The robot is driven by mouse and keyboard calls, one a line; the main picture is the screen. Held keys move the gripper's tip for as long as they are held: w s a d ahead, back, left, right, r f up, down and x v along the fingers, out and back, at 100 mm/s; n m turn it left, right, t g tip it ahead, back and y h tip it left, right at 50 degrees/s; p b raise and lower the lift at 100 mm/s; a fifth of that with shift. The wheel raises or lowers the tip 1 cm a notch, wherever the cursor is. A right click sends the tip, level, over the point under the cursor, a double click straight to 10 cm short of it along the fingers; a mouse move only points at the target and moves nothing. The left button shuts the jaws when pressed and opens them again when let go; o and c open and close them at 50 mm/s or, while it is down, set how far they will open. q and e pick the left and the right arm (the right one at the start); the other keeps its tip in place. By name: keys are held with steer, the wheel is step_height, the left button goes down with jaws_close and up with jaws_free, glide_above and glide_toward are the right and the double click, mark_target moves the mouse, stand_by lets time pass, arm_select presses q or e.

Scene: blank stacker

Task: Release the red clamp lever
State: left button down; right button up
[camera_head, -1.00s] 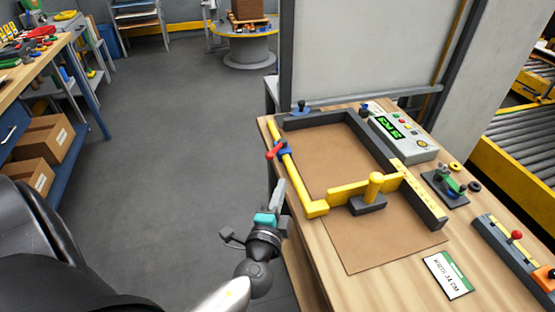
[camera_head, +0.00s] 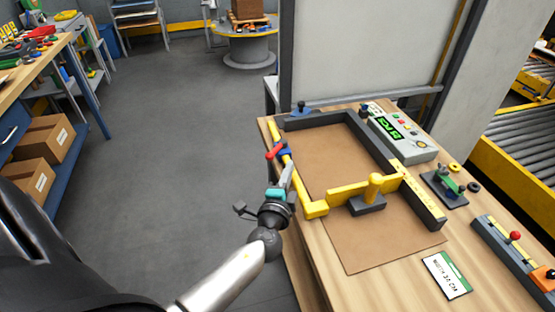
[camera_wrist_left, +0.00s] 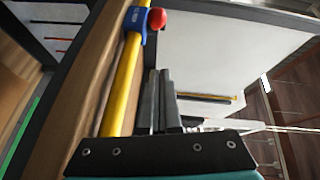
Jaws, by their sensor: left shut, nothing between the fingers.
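The red clamp lever (camera_head: 275,151) sits on a blue clamp body (camera_head: 284,148) on the yellow bar (camera_head: 292,172) along the left side of the bench frame. In the left wrist view the red lever end (camera_wrist_left: 157,19) and blue clamp (camera_wrist_left: 136,19) show at the top, ahead of the fingers. My left gripper (camera_head: 289,168) is just in front of the clamp, beside the yellow bar. Its fingers (camera_wrist_left: 161,85) are shut with nothing between them, and they look apart from the lever. My right gripper is not in view.
The yellow bar (camera_wrist_left: 122,80) runs close beside the fingers in the wrist view. The wooden bench (camera_head: 320,262) holds a dark frame (camera_head: 318,120), a yellow stop with a knob (camera_head: 375,184) and a control box (camera_head: 403,135). Open floor lies left of the bench.

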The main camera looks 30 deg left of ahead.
mark_target(277, 149)
arm_select(q)
steer(key=x, duration=0.3)
steer(key=shift+r, duration=0.1)
steer(key=shift+s+a+f, duration=0.1)
steer(key=shift+a+f, duration=0.15)
steer(key=shift+a, duration=0.75)
steer(key=shift+s+a+f, duration=0.1)
steer(key=shift+a+f, duration=0.1)
steer(key=shift+a, duration=0.75)
steer(key=shift+b, duration=0.3)
steer(key=shift+s+a+m+h+b, duration=0.1)
steer(key=shift+a+m+h+b, duration=0.25)
steer(key=shift+b, duration=0.2)
